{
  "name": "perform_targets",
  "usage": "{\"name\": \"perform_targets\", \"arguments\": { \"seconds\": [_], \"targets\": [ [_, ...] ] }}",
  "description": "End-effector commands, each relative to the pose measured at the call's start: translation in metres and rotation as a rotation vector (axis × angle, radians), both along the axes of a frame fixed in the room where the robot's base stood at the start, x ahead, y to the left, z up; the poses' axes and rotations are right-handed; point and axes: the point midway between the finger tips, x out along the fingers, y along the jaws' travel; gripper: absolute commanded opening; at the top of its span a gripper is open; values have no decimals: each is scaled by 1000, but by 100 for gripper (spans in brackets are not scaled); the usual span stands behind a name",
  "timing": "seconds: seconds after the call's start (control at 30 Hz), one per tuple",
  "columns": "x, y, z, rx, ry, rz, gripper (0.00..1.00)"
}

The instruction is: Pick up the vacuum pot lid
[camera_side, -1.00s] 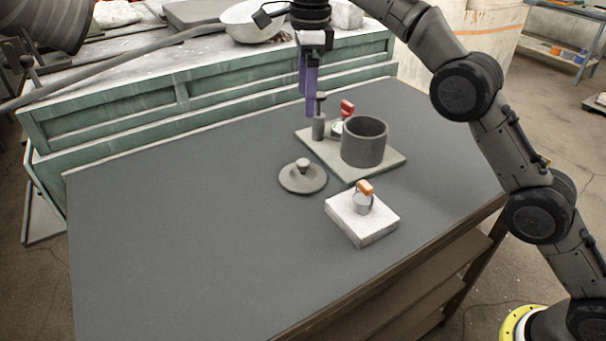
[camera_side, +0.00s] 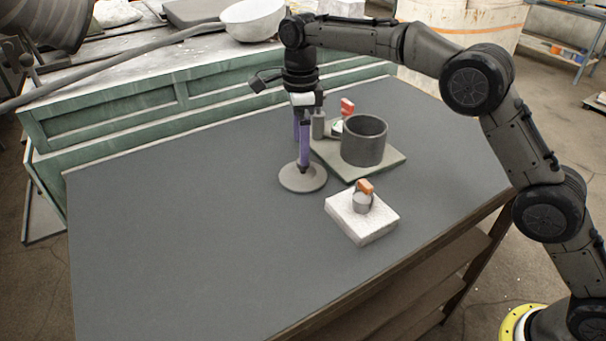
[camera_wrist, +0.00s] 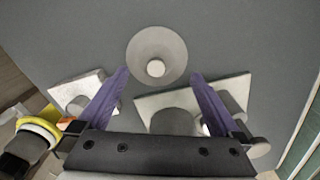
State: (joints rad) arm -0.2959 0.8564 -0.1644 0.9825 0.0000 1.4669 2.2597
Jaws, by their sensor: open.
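The vacuum pot lid (camera_side: 302,184) is a flat grey disc lying on the dark table, left of the pot's plate. Its knob is hidden behind my gripper in the side view. In the wrist view the lid (camera_wrist: 157,45) shows whole, with its round knob (camera_wrist: 155,68) at the near part. My gripper (camera_side: 303,160) points down over the lid with purple fingers. It is open, with nothing held. In the wrist view my fingertips (camera_wrist: 160,75) lie on either side of the knob. Whether they touch the lid cannot be told. The grey pot (camera_side: 364,148) stands uncovered.
A square plate (camera_side: 385,166) carries the pot, a small post and a red-topped part (camera_side: 347,107). A white block (camera_side: 362,228) with an orange-handled item (camera_side: 364,190) lies nearer the front. The table's left side (camera_side: 180,230) is clear. A green cabinet stands behind.

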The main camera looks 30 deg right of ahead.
Motion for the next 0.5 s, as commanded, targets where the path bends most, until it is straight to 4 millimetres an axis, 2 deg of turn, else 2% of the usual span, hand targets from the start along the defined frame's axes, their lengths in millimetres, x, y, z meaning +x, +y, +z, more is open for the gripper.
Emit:
{"name": "perform_targets", "arguments": {
  "seconds": [0.17, 0.5],
  "targets": [
    [-2, -1, -10, -1, 3, 0, 100],
    [-7, -2, -50, -1, 1, 0, 100]
  ]
}}
